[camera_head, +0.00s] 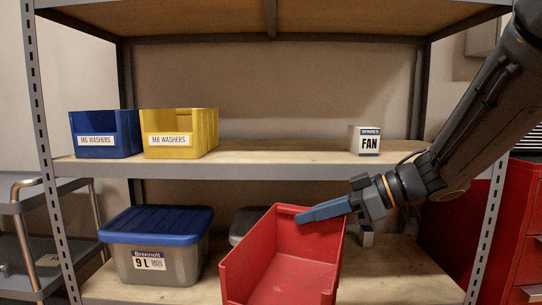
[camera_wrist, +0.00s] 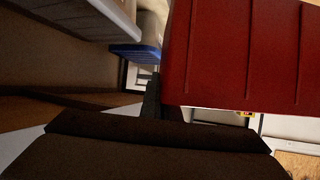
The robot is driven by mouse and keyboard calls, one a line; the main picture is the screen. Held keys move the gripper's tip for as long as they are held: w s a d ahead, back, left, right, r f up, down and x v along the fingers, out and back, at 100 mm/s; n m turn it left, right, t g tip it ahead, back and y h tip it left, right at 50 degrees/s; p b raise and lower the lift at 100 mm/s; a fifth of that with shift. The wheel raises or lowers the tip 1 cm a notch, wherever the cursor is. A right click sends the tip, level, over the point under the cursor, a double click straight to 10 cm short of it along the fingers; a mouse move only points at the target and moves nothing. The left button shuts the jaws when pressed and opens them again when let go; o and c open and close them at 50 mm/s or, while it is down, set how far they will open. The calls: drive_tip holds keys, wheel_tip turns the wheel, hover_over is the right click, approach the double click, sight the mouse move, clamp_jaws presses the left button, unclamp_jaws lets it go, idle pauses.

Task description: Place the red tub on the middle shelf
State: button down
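The red tub (camera_head: 285,270) is an open-fronted bin, tilted, in front of the lower shelf in the head view. My gripper (camera_head: 322,211) is at the tub's upper back wall, with its blue-grey fingers seemingly closed over the rim. In the wrist view the tub's red ribbed side (camera_wrist: 235,55) fills the upper right, close to the dark gripper (camera_wrist: 152,95). The middle shelf (camera_head: 280,158) is wooden with a grey front edge, above the tub. Whether the tub touches the lower shelf is hidden.
On the middle shelf stand a blue bin (camera_head: 105,135), a yellow bin (camera_head: 180,133) and a white FAN box (camera_head: 365,140). Bare shelf lies between yellow bin and box. A blue-lidded box (camera_head: 155,245) stands on the lower shelf (camera_head: 400,275). A red cabinet (camera_head: 525,230) is at right.

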drive_tip(key=a+r+n+g, duration=0.1)
drive_tip(key=a+r, duration=0.4)
drive_tip(key=r, duration=0.5)
drive_tip(key=w+a+r+n+g, duration=0.1)
drive_tip(key=a+r, duration=0.4)
drive_tip(key=r, duration=0.5)
drive_tip(key=a+r+n+g, duration=0.1)
drive_tip(key=a+r, duration=0.4)
drive_tip(key=r, duration=0.5)
drive_tip(key=shift+w+a+r+n+g, duration=0.2)
drive_tip(key=shift+w+a+n+g, duration=0.2)
drive_tip(key=shift+g, duration=0.2)
